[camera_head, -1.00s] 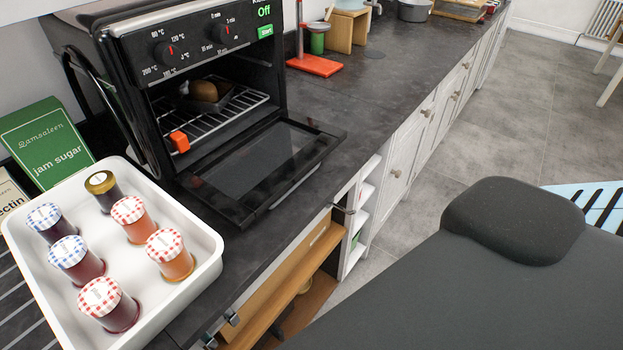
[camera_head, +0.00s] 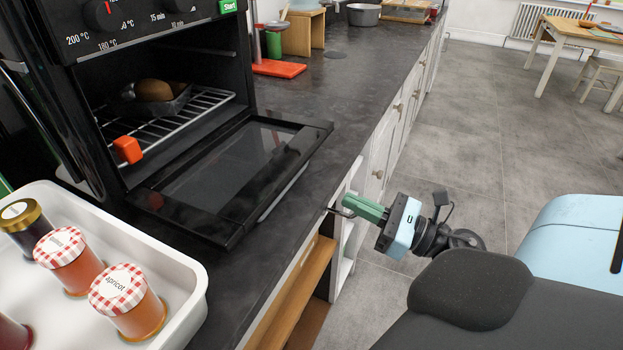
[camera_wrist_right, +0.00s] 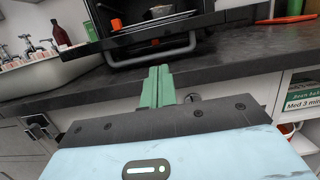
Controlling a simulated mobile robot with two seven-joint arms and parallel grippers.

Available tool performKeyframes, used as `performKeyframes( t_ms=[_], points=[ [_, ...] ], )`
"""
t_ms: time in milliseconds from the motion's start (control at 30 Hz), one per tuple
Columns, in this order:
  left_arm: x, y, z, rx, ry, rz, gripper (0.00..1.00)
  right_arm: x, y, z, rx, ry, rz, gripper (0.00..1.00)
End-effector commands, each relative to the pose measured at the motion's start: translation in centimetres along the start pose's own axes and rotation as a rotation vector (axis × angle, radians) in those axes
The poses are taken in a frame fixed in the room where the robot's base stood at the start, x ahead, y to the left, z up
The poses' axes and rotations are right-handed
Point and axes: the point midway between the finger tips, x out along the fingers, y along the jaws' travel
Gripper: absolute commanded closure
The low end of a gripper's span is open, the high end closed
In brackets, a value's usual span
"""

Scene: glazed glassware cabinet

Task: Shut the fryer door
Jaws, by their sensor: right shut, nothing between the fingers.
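The black fryer (camera_head: 130,60) stands on the dark counter. Its glass door (camera_head: 225,175) is folded down open, reaching out toward the counter's front edge. Inside are a wire rack and a dark tin with something brown (camera_head: 155,90). My right gripper (camera_head: 348,203), with green fingers, is shut and empty at the counter's front edge, to the right of the door and apart from it. In the right wrist view, its closed fingers (camera_wrist_right: 157,72) point toward the fryer, just below the door's handle bar (camera_wrist_right: 152,57). My left gripper does not show.
A white tray (camera_head: 190,290) with several jam jars stands left of the door. An orange block (camera_head: 127,150) sits at the fryer's opening. A red board (camera_head: 278,68) lies on the counter beyond. Floor right of the cabinets is open.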

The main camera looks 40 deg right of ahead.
Motion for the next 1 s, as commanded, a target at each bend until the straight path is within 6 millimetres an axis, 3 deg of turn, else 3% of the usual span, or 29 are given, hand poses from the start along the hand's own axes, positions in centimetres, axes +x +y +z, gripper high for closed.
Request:
performKeyframes(
  t_ms=[167,400,600,800,1000],
  points=[
    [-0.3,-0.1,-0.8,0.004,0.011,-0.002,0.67,1.3,0.0,0.3,0.004,-0.004,0.001,1.0],
    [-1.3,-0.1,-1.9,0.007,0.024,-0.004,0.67,5.4,0.0,0.5,0.003,-0.007,0.001,1.0],
    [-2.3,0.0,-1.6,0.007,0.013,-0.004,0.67,8.3,-0.1,0.4,0.006,-0.006,-0.001,1.0],
    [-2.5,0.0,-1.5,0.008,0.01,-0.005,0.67,9.8,-0.1,0.1,0.006,-0.003,-0.003,1.0],
    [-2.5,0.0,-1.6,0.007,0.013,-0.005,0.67,10.0,0.0,0.0,0.007,-0.001,-0.003,1.0]
  ],
)
